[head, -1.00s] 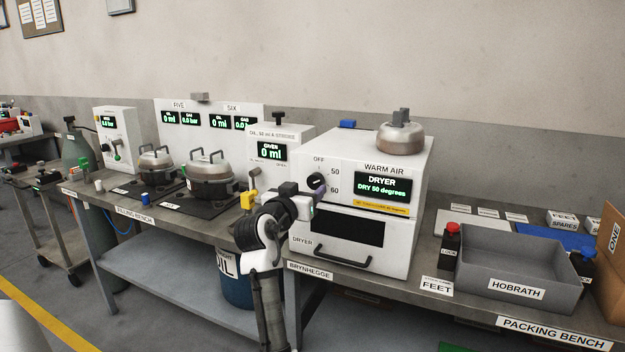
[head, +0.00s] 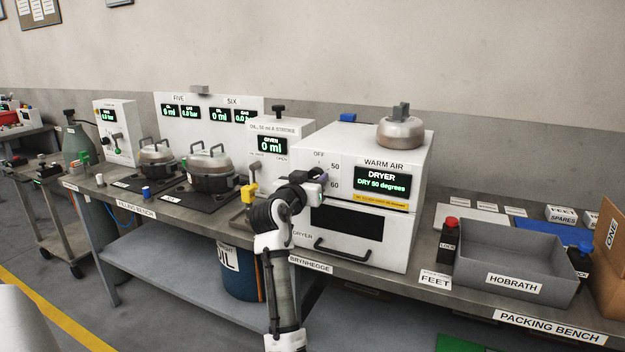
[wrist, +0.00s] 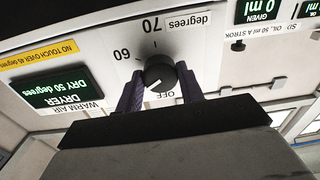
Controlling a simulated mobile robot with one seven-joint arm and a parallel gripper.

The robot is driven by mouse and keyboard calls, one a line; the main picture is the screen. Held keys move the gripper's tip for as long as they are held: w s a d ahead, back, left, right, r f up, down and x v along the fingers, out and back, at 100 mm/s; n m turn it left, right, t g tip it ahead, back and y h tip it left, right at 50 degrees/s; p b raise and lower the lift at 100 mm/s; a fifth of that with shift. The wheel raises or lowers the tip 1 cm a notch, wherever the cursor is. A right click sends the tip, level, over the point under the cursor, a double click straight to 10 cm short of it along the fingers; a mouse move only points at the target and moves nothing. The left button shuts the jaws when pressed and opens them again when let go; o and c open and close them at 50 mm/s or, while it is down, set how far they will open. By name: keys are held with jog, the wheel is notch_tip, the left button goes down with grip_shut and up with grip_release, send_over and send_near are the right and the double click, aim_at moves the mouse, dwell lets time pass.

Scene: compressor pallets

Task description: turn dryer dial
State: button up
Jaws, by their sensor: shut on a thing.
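The dryer (head: 290,228) is a white box on the bench with a lit green display (head: 382,182). In the wrist view, upside down, the display (wrist: 52,90) reads DRY 50 degrees. The black round dial (wrist: 159,72) sits on the front panel, with 60, 70 and OFF printed around it; a pale mark shows on its lower side. My gripper (wrist: 160,88) is shut on the dial, one dark finger on each side. In the head view my gripper (head: 316,184) reaches the panel left of the display and hides the dial. The 50 label is hidden in the wrist view.
A metal compressor shell (head: 400,132) stands on the dryer. The dryer door handle (head: 343,253) juts out below the dial. The oil unit (head: 262,172) stands close on the left, and a grey HOBRATH tray (head: 465,268) on the right.

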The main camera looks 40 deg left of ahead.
jog(key=shift+n, duration=0.3)
jog(key=n+p, duration=0.1)
jog(key=n, duration=0.1)
jog(key=shift+r+n+p, duration=0.15)
jog(key=shift+n+p, duration=0.15)
jog(key=shift+p, duration=0.1)
jog(key=n+p, duration=0.2)
jog(key=n, duration=0.1)
jog(key=shift+n, duration=0.3)
jog(key=n+p, duration=0.2)
jog(key=n, duration=0.2)
jog(key=shift+n+p, duration=0.4)
jog(key=shift+a, duration=0.1)
jog(key=o, duration=1)
jog(key=shift+s, duration=0.1)
